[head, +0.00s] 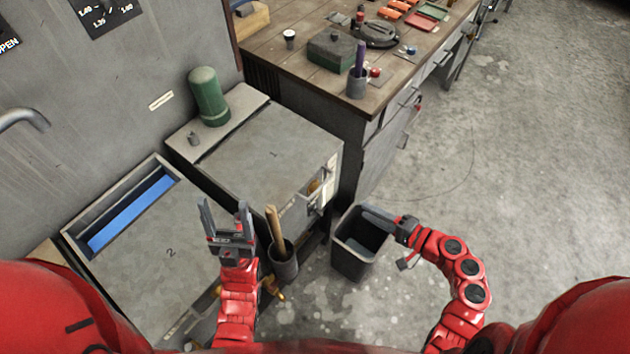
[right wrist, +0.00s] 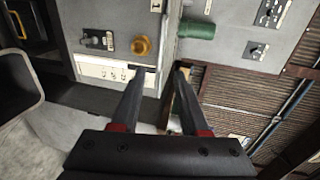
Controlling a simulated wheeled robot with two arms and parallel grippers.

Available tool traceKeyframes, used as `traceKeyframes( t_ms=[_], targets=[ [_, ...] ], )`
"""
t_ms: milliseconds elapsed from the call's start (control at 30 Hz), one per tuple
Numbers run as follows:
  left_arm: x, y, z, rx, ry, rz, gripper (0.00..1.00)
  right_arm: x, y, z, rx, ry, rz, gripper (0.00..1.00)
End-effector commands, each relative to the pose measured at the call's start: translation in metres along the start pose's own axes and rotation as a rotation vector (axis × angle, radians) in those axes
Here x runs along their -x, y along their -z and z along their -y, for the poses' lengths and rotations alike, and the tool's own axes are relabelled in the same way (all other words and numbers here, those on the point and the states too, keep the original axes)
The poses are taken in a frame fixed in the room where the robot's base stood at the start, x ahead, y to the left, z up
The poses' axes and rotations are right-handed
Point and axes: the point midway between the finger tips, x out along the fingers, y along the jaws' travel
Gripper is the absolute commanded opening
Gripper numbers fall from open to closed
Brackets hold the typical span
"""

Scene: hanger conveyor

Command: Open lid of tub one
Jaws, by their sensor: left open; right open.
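Tub one is the grey metal box with a flat lid (head: 272,154) marked "1", in the middle of the head view. The lid lies flat and shut. The front panel of a grey unit (right wrist: 100,67) with a yellow knob (right wrist: 141,46) shows in the right wrist view.
A green cylinder (head: 208,97) stands behind tub one. A dark bin (head: 349,262) and wooden workbench (head: 300,62) are right. Floor beyond is clear.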

Motion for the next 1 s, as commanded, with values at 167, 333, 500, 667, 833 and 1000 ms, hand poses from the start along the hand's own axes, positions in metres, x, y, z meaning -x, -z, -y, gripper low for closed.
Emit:
traceKeyframes(
  t_ms=[167, 333, 500, 667, 833, 1000],
  targets=[
    [0.003, 0.0, 0.0, 0.0, 0.0, 0.0, 0.68, -0.022, -0.003, 0.002, 0.001, 0.008, 0.012, 0.44],
    [0.004, -0.001, 0.0, 0.0, 0.0, 0.0, 0.68, -0.06, -0.004, 0.002, 0.001, 0.006, 0.014, 0.44],
    [0.006, -0.001, 0.0, 0.0, 0.0, 0.0, 0.68, -0.102, -0.004, 0.003, 0.001, 0.007, 0.013, 0.44],
    [0.008, -0.001, 0.0, 0.0, 0.0, 0.0, 0.68, -0.137, -0.004, 0.001, -0.003, 0.004, 0.011, 0.44],
    [0.011, -0.002, -0.001, 0.0, 0.0, 0.0, 0.68, -0.162, -0.002, 0.002, 0.0, 0.005, 0.006, 0.44],
    [0.011, -0.002, -0.001, 0.0, 0.0, 0.0, 0.68, -0.172, -0.003, 0.001, -0.002, 0.004, 0.007, 0.44]
  ],
)
